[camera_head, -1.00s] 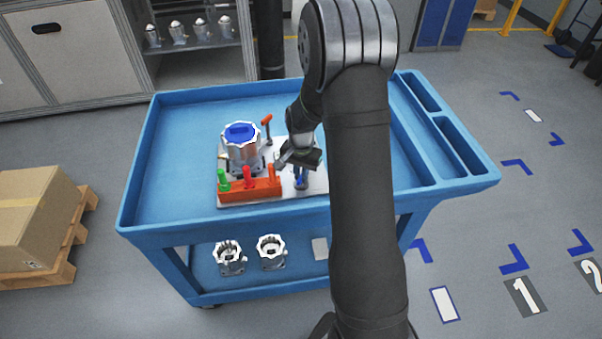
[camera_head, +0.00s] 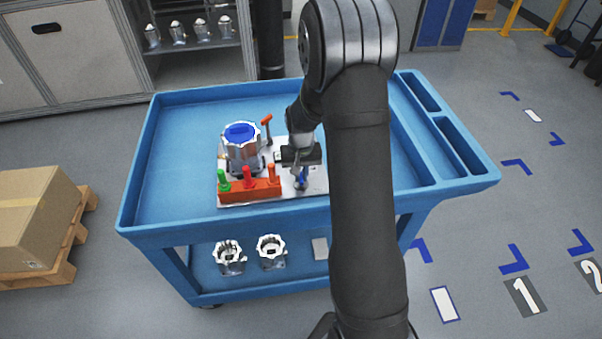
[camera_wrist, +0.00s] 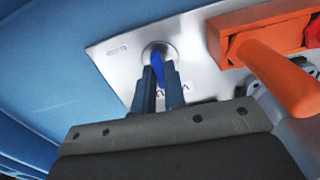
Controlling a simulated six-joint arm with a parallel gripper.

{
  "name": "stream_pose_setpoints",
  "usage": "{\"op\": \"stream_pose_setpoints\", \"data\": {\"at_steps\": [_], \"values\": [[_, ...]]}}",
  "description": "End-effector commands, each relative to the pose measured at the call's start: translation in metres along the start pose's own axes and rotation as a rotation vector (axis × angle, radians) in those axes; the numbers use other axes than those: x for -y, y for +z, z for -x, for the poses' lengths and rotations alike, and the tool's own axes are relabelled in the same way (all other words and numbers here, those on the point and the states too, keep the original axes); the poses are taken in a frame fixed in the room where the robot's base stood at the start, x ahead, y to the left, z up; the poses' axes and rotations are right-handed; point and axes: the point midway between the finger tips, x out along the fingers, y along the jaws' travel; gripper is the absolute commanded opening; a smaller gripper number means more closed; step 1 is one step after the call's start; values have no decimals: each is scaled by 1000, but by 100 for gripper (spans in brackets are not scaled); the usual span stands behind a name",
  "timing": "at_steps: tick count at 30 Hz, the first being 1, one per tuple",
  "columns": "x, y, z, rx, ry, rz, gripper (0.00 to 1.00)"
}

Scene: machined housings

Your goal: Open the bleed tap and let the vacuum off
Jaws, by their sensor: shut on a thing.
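The bleed tap has a blue handle (camera_wrist: 157,70) on a round metal base (camera_wrist: 167,49), set in a pale metal plate (camera_wrist: 115,50). In the head view the tap (camera_head: 301,181) stands at the plate's front right. My gripper (camera_wrist: 160,85) is shut on the blue handle, one finger on each side of it. My gripper (camera_head: 301,172) also shows in the head view above the tap, hiding part of it. A housing with a blue top (camera_head: 239,133) stands on the plate left of my gripper.
An orange block (camera_head: 205,192) with green, red and orange handles stands left of the tap; an orange handle (camera_wrist: 275,75) is close to my gripper in the wrist view. An orange-topped lever (camera_head: 267,126) stands behind. The left of the blue cart (camera_head: 175,175) is clear.

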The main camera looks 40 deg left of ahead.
Motion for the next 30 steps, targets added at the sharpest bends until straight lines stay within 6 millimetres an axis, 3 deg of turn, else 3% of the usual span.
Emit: {"op": "stream_pose_setpoints", "data": {"at_steps": [10,11,13,14,23,30], "values": [[0,-1,1,-3,0,1,0],[0,-1,1,-3,0,1,17],[0,-1,1,-3,0,1,30],[0,-1,1,-2,0,1,33],[0,0,2,-2,0,0,33],[0,-1,34,-6,-1,0,33]]}}
